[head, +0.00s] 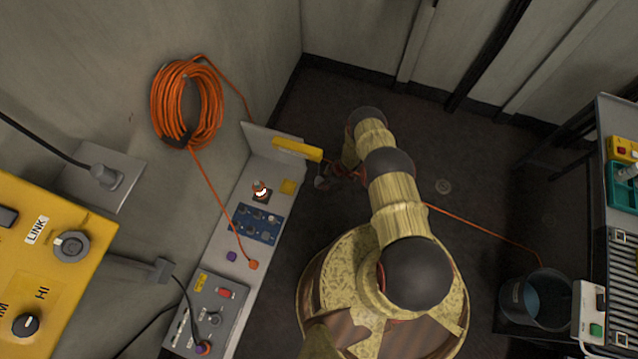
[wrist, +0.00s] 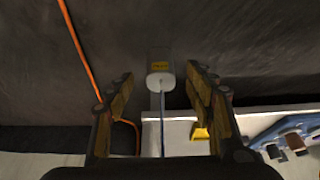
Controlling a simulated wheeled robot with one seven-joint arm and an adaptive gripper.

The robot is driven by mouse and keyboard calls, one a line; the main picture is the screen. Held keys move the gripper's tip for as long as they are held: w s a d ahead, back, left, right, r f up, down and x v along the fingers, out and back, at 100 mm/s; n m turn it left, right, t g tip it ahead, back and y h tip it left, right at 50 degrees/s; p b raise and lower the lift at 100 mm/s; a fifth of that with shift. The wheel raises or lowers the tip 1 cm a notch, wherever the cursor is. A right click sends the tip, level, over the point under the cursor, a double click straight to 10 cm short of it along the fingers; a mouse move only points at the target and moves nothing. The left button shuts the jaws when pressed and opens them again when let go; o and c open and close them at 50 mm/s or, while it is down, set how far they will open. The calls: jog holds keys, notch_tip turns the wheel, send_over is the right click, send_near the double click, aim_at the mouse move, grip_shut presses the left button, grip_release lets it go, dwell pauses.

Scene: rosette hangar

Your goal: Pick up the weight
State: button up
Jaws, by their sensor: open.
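What looks like the weight (wrist: 160,78) is a small pale grey piece with a rounded white end and a yellow label, in the middle of the wrist view. A thin blue-grey cord or rod runs from it toward the bottom of that view. My gripper (wrist: 160,90) is open, with one finger on each side of the weight in the picture. No finger visibly touches it, and I cannot tell how far beyond the fingertips it is.
A pale bench (head: 228,255) with a blue panel (head: 258,222) and a yellow bar (head: 297,149) stands left of my arm. An orange cable coil (head: 187,104) hangs on the wall. A bucket (head: 536,299) stands at right. Dark floor (head: 490,160) behind my arm is mostly clear.

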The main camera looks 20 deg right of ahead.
aim_at(320, 180)
jog(key=shift+w+a, duration=0.25)
jog(key=shift+a, duration=0.1)
jog(key=b+x, duration=0.2)
jog(key=x, duration=0.3)
jog(key=shift+a+b, duration=0.1)
jog(key=shift+b, duration=0.3)
jog(key=shift+c, duration=1.2)
jog(key=c, duration=1.1)
grip_shut()
jog(key=shift+w, duration=0.1)
